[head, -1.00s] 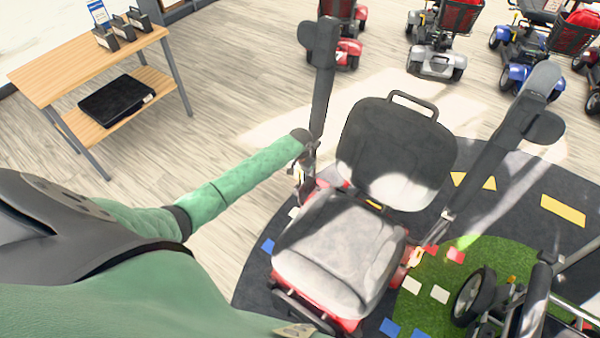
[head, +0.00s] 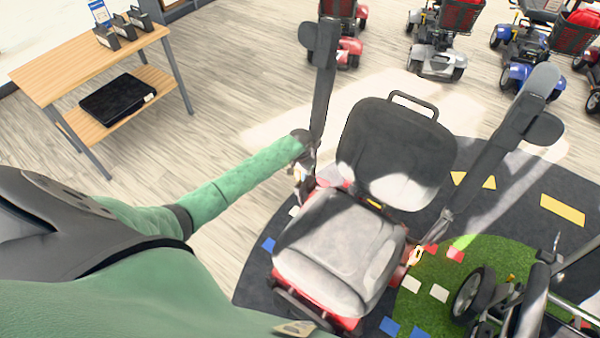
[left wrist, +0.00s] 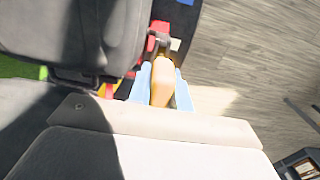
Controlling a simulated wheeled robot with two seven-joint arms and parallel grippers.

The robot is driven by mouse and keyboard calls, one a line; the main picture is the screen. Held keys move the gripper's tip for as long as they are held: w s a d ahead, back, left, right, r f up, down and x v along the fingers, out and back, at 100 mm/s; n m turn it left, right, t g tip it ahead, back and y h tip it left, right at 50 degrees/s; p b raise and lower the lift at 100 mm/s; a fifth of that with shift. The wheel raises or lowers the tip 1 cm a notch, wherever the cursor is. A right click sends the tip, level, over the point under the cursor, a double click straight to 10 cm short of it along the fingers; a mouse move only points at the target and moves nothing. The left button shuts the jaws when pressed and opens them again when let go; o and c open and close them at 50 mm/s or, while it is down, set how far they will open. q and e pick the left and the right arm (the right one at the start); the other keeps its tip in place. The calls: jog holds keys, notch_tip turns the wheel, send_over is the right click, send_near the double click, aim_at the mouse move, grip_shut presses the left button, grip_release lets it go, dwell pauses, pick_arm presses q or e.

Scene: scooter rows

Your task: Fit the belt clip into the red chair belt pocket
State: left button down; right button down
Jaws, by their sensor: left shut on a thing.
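The red chair (head: 345,240) has a grey seat, a grey backrest and two raised black armrests. My left gripper (head: 299,176) is beside the chair's left side, low near the armrest base. In the left wrist view, the gripper's pale blue fingers (left wrist: 161,88) are shut on an orange-tan piece, the belt clip (left wrist: 161,80). A small red part (left wrist: 157,32) shows just beyond the fingertips; I cannot tell if it is the pocket or if the clip touches it. A small orange piece (head: 416,256) sits at the chair's right side. My right gripper is not in view.
A wooden table (head: 90,62) with a lower shelf and a black box (head: 117,98) stands at the left. Several scooters line the back. A wheeled frame (head: 472,294) stands close at the lower right. Floor between table and chair is clear.

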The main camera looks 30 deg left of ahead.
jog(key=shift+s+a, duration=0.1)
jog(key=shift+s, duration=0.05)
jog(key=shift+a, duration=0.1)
pick_arm(q)
jog(key=shift+p, duration=0.35)
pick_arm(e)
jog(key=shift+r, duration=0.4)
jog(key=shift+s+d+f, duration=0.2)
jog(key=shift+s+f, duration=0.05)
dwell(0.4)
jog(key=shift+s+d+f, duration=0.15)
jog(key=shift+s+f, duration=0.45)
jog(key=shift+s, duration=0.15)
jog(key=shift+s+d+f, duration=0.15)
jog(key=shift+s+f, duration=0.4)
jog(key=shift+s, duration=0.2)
